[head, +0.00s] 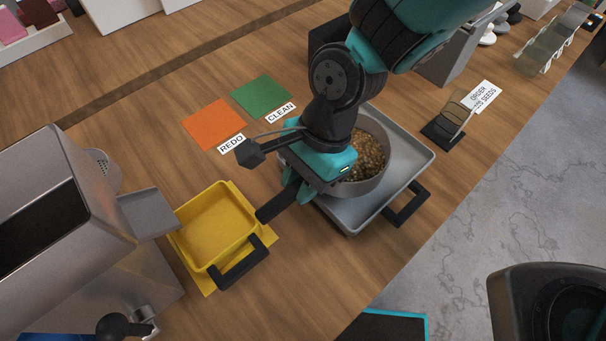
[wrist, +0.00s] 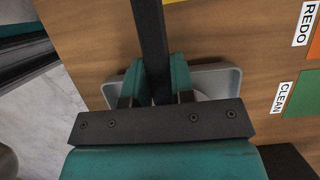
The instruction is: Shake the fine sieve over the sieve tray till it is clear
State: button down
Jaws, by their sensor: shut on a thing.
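The fine sieve (head: 377,185) is a round grey-walled pan with brown grains (head: 372,152) inside. It is over the grey sieve tray (head: 412,160); whether it touches the tray I cannot tell. My gripper (head: 297,192) is shut on the sieve's black handle (head: 276,206), whose end sticks out to the left. In the wrist view the handle (wrist: 150,45) runs between the teal fingers of my gripper (wrist: 157,85). The tray's pale rim (wrist: 229,80) shows behind them. My arm hides part of the sieve and its grains.
A yellow tray (head: 216,226) with a black handle stands left of the sieve tray, beside a grey machine (head: 50,210). Orange REDO (head: 213,123) and green CLEAN (head: 262,96) mats lie behind. A small dark stand (head: 450,122) and an order card (head: 483,97) are at right.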

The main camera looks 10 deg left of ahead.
jog(key=shift+w+d+p, duration=0.95)
jog(key=shift+w+d, duration=1.4)
jog(key=shift+w, duration=0.3)
jog(key=shift+s+a+p, duration=0.8)
jog(key=shift+s+a, duration=1.6)
jog(key=shift+s, duration=0.25)
jog(key=shift+w+d+p, duration=0.8)
jog(key=shift+w+d, duration=1.6)
jog(key=shift+w, duration=0.25)
jog(key=shift+s, duration=0.1)
